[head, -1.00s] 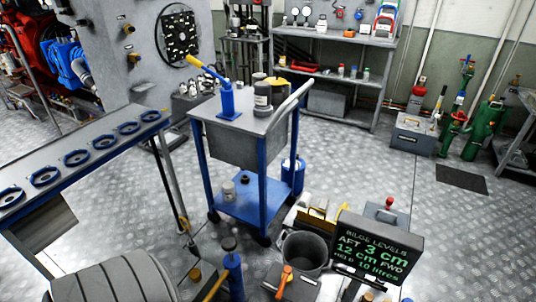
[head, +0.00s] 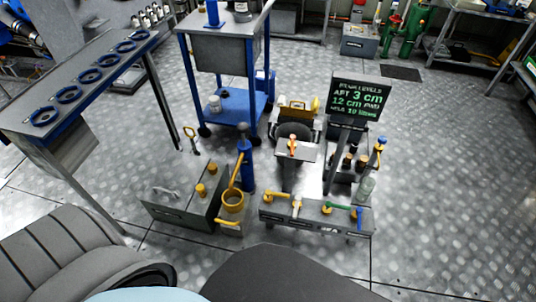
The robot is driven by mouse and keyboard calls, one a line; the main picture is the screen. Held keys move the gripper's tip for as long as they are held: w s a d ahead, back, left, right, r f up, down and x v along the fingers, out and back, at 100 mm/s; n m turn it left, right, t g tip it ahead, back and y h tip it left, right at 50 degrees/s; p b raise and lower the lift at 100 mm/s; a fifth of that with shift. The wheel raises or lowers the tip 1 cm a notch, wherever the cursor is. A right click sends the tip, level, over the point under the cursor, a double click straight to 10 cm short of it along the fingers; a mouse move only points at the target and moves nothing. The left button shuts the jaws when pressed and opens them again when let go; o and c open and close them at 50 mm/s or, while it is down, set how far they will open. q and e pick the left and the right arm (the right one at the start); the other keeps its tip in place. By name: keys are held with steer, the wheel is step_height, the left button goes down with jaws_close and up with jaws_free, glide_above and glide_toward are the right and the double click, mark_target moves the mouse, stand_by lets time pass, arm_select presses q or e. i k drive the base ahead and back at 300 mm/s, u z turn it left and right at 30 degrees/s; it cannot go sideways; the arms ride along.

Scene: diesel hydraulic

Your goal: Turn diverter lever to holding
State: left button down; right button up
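An orange-handled lever (head: 292,145) stands on a small grey plate (head: 305,153) in the middle of the head view. A low grey valve bench (head: 345,221) in front of it carries several levers: a yellow one (head: 277,194), a white-and-orange one (head: 297,203), a green one (head: 337,206) and a blue one (head: 358,213). I cannot tell from the frame which of these is the diverter lever, and no position marking for holding is readable. Neither of my grippers is in view.
A dark sign (head: 358,98) with green level readings stands behind the bench. A blue-framed cart (head: 229,104) is behind left. The chequered floor at right is clear.

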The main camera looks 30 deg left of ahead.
mark_target(293, 137)
steer(key=u, duration=0.7)
steer(key=i, duration=1.2)
steer(key=z, duration=0.6)
